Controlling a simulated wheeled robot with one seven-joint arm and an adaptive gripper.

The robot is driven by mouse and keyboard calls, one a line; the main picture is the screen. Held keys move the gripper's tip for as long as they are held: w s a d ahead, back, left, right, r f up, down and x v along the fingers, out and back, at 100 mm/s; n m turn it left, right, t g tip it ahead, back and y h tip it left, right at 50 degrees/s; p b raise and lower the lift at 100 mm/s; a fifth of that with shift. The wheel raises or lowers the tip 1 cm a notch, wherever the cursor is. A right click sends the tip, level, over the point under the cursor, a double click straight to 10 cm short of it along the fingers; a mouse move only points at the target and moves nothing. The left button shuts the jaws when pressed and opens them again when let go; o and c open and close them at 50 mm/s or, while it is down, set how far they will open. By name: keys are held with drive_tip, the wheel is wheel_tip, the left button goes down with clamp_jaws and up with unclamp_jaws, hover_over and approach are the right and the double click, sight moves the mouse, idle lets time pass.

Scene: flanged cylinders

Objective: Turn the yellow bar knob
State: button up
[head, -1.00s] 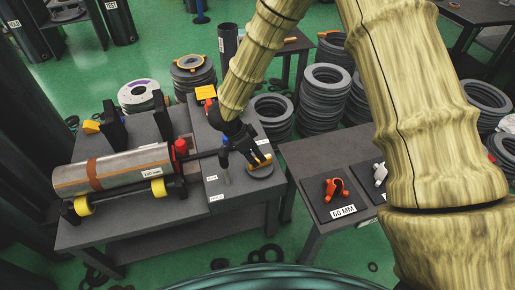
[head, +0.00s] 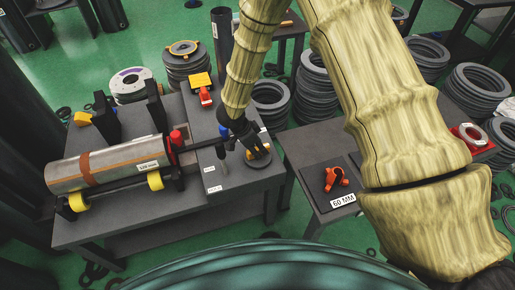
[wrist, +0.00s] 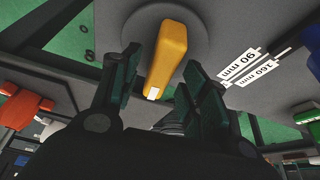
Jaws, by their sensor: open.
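The yellow bar knob (wrist: 168,55) sits on a round grey dial (wrist: 204,22) on the workbench. In the wrist view it lies between the two fingers of my gripper (wrist: 165,88), with its white-marked end nearest me. Dark gaps show between the bar and both fingers, so they look apart from it. My gripper (head: 256,152) is open and points down over the dial in the head view. There its fingers hide much of the knob; only a little yellow shows. The grey dial (head: 258,164) is partly visible below them.
A steel cylinder (head: 110,164) lies on yellow rollers at the left of the bench. A dark post (head: 221,158) stands just left of my gripper. A red-and-yellow device (head: 204,92) is behind. A side table holds an orange part (head: 336,179) on a 60 MM plate.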

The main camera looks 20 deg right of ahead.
drive_tip(key=shift+d+f, duration=0.2)
drive_tip(key=shift+f, duration=0.35)
drive_tip(key=shift+c, duration=0.4)
clamp_jaws()
drive_tip(key=m+p, duration=0.1)
drive_tip(key=p, duration=0.1)
drive_tip(key=shift+r+g+p, duration=0.2)
drive_tip(key=shift+g+p, duration=0.1)
drive_tip(key=shift+p, duration=0.05)
drive_tip(key=shift+f+m+g+p, duration=0.25)
drive_tip(key=shift+m+p, duration=0.55)
drive_tip(key=shift+m, duration=0.4)
drive_tip(key=shift+o, duration=0.4)
unclamp_jaws()
